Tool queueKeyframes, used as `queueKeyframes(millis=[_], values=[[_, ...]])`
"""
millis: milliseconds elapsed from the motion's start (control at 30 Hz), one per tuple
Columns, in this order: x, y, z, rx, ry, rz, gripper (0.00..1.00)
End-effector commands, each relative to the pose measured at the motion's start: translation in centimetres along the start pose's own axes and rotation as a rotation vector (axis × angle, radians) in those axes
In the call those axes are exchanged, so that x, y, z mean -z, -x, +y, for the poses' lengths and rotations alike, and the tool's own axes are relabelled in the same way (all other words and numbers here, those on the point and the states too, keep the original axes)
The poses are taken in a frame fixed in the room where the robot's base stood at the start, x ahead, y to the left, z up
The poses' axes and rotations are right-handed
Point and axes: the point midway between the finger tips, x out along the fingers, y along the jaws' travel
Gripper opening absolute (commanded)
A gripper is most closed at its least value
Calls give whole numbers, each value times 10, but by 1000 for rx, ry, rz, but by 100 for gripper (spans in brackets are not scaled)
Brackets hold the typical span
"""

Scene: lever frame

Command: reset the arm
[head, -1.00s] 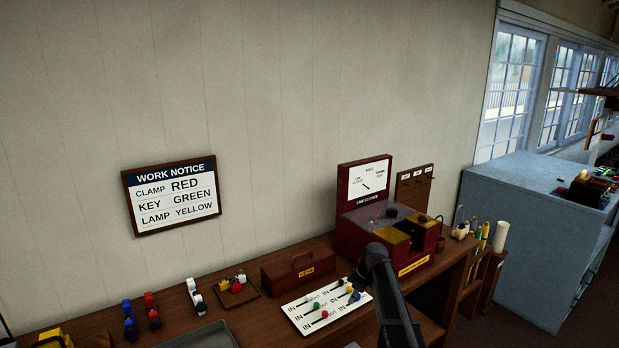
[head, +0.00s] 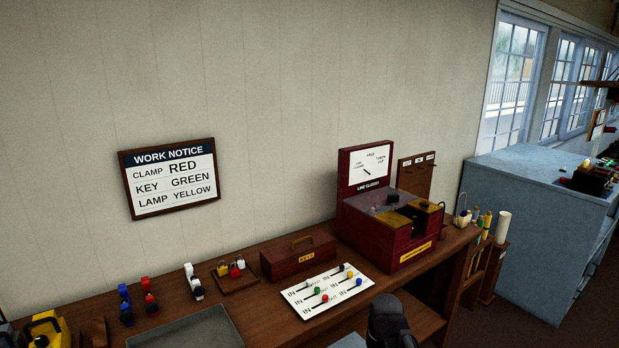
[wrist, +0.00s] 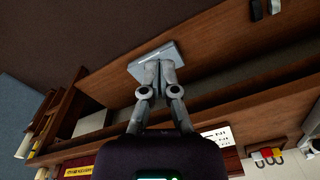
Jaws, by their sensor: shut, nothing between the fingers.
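My gripper (wrist: 160,72) shows in the wrist view with its two fingers together, shut and empty. Behind its fingertips is a pale grey flat block (wrist: 172,53); I cannot tell whether they touch. In the head view a dark part of my arm (head: 390,320) stands at the bottom edge, in front of the bench, and the gripper itself is not visible there. A white board (head: 327,291) with several coloured knobs in slots lies on the bench. It also shows in the wrist view (wrist: 218,136), beyond the bench edge.
A dark red cabinet (head: 385,230) with a dial stands at the right of the bench. A red KEYS box (head: 297,258), coloured clamps (head: 150,296), padlocks on a small tray (head: 240,284) and a grey tray (head: 190,330) line the bench. A work notice (head: 168,178) hangs on the wall.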

Motion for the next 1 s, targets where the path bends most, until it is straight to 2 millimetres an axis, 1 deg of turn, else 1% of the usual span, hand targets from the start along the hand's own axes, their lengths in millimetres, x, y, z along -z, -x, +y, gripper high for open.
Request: queueKeyframes(millis=[33,100,200,1000], values=[[-15,-5,0,-10,-38,-5,0],[-23,-6,0,-20,-82,-9,0],[-30,-7,0,-30,-117,-13,0],[-30,-7,0,-32,-129,-13,0]])
